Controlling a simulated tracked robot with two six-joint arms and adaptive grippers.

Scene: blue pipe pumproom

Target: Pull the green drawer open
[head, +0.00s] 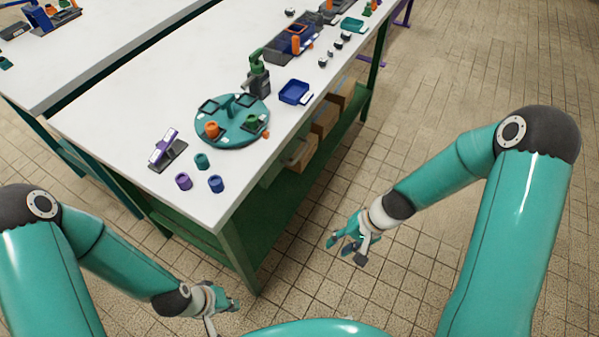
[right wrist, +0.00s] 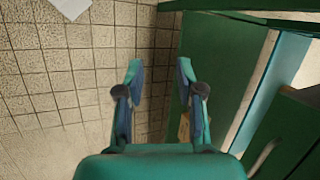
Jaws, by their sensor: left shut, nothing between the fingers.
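A dark green front under the table's right edge looks like the green drawer (head: 272,174). A pale bar like a handle (head: 297,153) shows beside it. In the right wrist view a dark green panel (right wrist: 290,140) at the lower right may be the same drawer; it is cut off by the frame. I cannot tell whether the drawer stands out at all. My right gripper (head: 345,243) is over the floor, right of the table and apart from the drawer. In the right wrist view (right wrist: 160,75) its fingers are spread and empty. My left gripper (head: 233,304) is shut and empty, low by the table's near corner.
The white tabletop (head: 120,140) holds a round teal tray (head: 225,140), a blue tray (head: 294,92), small cups and a purple stand. Brown boxes (head: 325,118) sit on the green lower shelf (head: 285,205). A table leg (head: 240,255) stands between the grippers. The tiled floor at right is clear.

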